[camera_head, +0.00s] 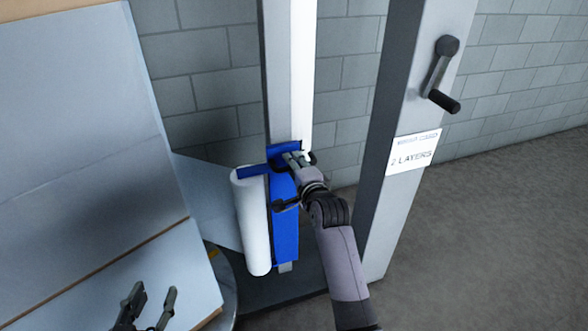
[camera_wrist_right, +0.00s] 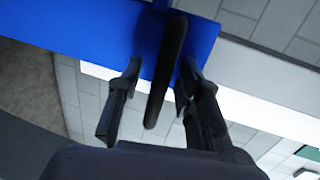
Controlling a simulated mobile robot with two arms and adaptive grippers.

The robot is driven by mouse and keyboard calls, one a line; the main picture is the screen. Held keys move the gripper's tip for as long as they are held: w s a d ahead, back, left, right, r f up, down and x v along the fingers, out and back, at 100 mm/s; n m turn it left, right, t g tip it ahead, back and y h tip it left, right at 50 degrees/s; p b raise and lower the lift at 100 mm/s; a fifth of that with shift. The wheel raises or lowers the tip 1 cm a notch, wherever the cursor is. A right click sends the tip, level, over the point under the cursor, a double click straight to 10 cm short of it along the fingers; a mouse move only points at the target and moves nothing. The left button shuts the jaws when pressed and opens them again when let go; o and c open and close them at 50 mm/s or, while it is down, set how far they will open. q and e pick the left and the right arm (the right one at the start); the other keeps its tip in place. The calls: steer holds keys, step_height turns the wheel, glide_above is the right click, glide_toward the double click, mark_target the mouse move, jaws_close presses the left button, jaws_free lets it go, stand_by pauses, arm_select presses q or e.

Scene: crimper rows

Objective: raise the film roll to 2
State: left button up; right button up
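The white film roll (camera_head: 252,222) stands upright, slightly tilted in the picture, on the left side of a blue carriage (camera_head: 286,225) on a tall mast (camera_head: 283,70). My right gripper (camera_head: 297,160) is at the upper part of the carriage. In the right wrist view a black bar-like handle (camera_wrist_right: 166,75) on the blue carriage lies between the two fingers of my right gripper (camera_wrist_right: 160,78). Gaps show on both sides of the handle, so the fingers look open around it. My left gripper (camera_head: 150,307) is open and empty at the bottom left. No height numbers are readable.
A large pale load of stacked boxes (camera_head: 80,150) fills the left. Film (camera_head: 208,200) stretches between the load and the roll. A grey column (camera_head: 400,110) at the right carries a black crank (camera_head: 440,78) and a card (camera_head: 413,151) reading "2 LAYERS". Floor at right is clear.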

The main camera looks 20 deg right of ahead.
steer(key=shift+c, duration=0.2)
jaws_close()
stand_by(0.3)
stand_by(0.5)
